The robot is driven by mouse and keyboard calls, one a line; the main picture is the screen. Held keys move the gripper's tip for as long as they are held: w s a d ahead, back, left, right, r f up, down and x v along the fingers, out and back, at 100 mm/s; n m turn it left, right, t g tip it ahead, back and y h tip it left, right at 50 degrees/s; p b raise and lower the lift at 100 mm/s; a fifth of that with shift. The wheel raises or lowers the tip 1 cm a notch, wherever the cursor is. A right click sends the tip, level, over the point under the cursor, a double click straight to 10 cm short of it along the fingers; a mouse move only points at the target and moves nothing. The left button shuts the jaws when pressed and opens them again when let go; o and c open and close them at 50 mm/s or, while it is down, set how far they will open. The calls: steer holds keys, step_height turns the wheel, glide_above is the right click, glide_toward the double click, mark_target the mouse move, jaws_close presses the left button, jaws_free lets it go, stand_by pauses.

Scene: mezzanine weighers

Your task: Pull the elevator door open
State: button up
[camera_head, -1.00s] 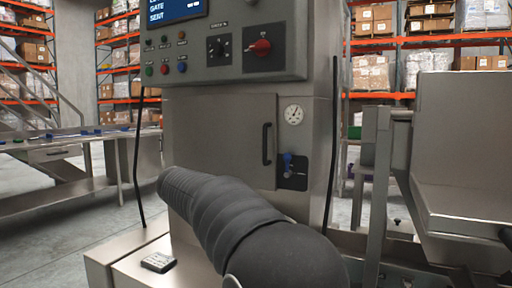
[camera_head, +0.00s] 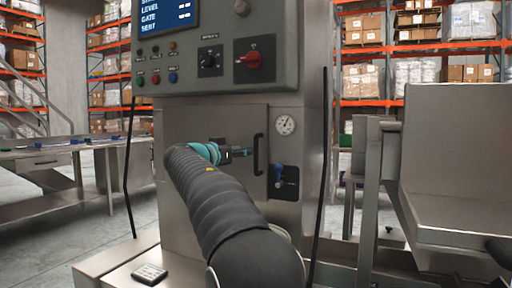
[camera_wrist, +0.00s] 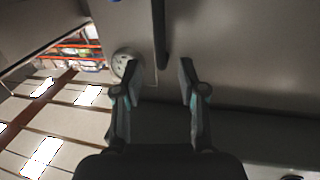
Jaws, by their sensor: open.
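The door (camera_head: 232,117) is a flat grey metal panel in the cabinet's front and looks shut. Its black vertical bar handle (camera_head: 258,153) is on the door's right side. My gripper (camera_head: 243,152) is open and just left of the handle in the head view. In the wrist view my gripper (camera_wrist: 158,68) has its two fingers apart, and the dark handle (camera_wrist: 161,35) lies ahead, lined up with the gap between them. I cannot tell whether the fingertips reach past the bar. Nothing is held. My arm hides the door's lower left part.
The control panel (camera_head: 220,62) overhangs above. A metal hopper frame (camera_head: 371,190) stands at the right, and a steel bench (camera_head: 45,175) at the left.

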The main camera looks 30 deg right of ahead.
mark_target(255, 148)
steer(key=p+x, duration=0.1)
steer(key=x, duration=0.7)
steer(key=shift+d+p, duration=0.15)
steer(key=shift+p, duration=0.2)
jaws_close()
